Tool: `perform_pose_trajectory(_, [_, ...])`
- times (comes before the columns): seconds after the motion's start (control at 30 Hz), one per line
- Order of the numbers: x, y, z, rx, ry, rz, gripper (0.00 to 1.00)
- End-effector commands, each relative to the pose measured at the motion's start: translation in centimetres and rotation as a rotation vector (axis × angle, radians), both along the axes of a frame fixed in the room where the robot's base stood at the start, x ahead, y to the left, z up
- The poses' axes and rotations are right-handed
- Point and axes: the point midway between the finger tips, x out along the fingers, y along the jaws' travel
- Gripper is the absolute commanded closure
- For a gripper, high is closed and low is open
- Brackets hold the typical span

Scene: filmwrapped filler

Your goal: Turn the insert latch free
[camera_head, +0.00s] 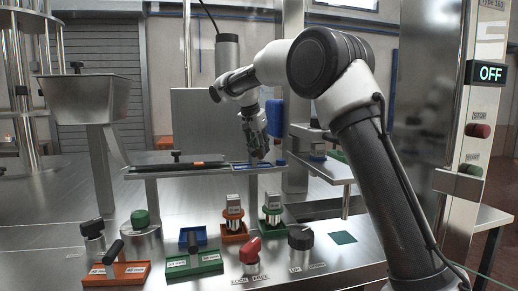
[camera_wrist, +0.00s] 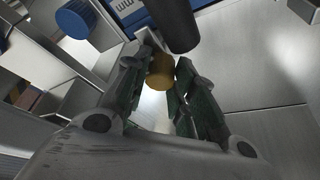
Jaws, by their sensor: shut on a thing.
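My gripper (camera_head: 258,152) points down at the blue-marked end of the raised metal shelf in the head view. In the wrist view my gripper (camera_wrist: 160,78) has its two dark green-padded fingers closed around a short brass-coloured round knob (camera_wrist: 160,70), which may be the insert latch. A dark cylinder (camera_wrist: 174,22) stands just beyond it, and a blue part with white markings (camera_wrist: 140,10) lies behind. The knob is hidden in the head view, and I cannot tell how it is turned.
The raised shelf (camera_head: 215,172) carries a dark bar. Below, the steel counter (camera_head: 335,262) holds orange trays (camera_head: 117,273), green trays (camera_head: 194,263), a red knob (camera_head: 250,250) by LOCK and FREE labels, and a black knob (camera_head: 301,238). A panel sign (camera_head: 490,73) reads OFF.

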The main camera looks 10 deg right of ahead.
Motion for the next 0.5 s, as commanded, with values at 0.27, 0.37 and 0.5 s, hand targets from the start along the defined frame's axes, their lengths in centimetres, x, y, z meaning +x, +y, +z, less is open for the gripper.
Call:
perform_pose_trajectory(0.27, [-0.07,-0.1,0.1,0.001,-0.003,0.127,0.98])
perform_pose_trajectory(0.37, [-0.09,-0.15,0.12,0.001,-0.003,0.197,0.98])
perform_pose_trajectory(0.5, [-0.11,-0.16,0.12,0.001,-0.003,0.294,0.98])
